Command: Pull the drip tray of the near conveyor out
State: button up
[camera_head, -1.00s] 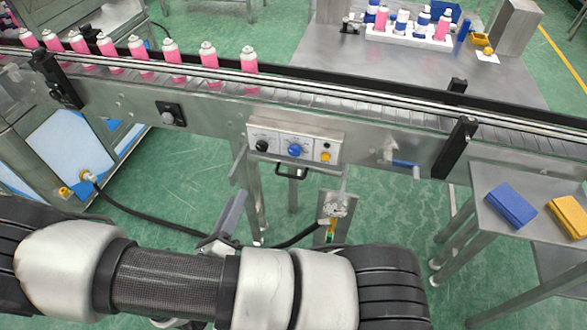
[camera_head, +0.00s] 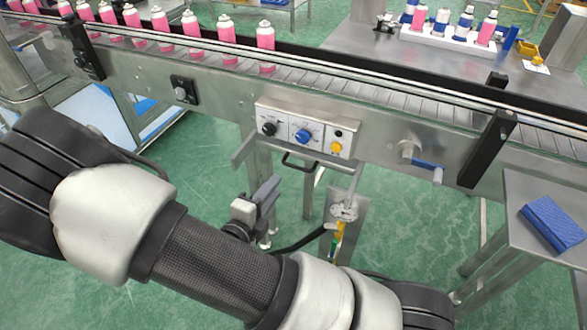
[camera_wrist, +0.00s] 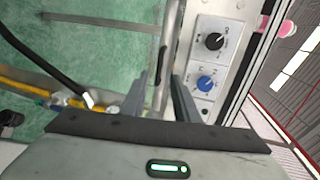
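The near conveyor (camera_head: 225,95) crosses the head view, with a control box on its front. A black bar handle (camera_head: 298,163) shows just below that box. I take it for the drip tray's handle; the tray itself is mostly hidden under the conveyor. In the wrist view the dark handle (camera_wrist: 162,66) lies ahead of the fingers, beside a long metal edge. My gripper (camera_head: 272,188) is below and left of the handle in the head view, apart from it. In the wrist view my gripper (camera_wrist: 160,85) has its two fingers spread with nothing held between them.
The control box (camera_head: 305,130) has black, blue and yellow knobs. A blue-handled crank (camera_head: 428,168) is to its right. A metal side table (camera_head: 520,215) with a blue block stands at right. Pink cans (camera_head: 228,40) stand on the conveyor. A cable and valve fitting (camera_head: 343,212) hang below.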

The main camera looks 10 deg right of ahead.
aim_at(292, 166)
jog(key=b+x, duration=0.3)
jog(key=x, duration=0.9)
jog(key=shift+w+d+f, duration=0.1)
jog(key=shift+w+d, duration=0.05)
jog(key=shift+w, duration=0.05)
grip_shut()
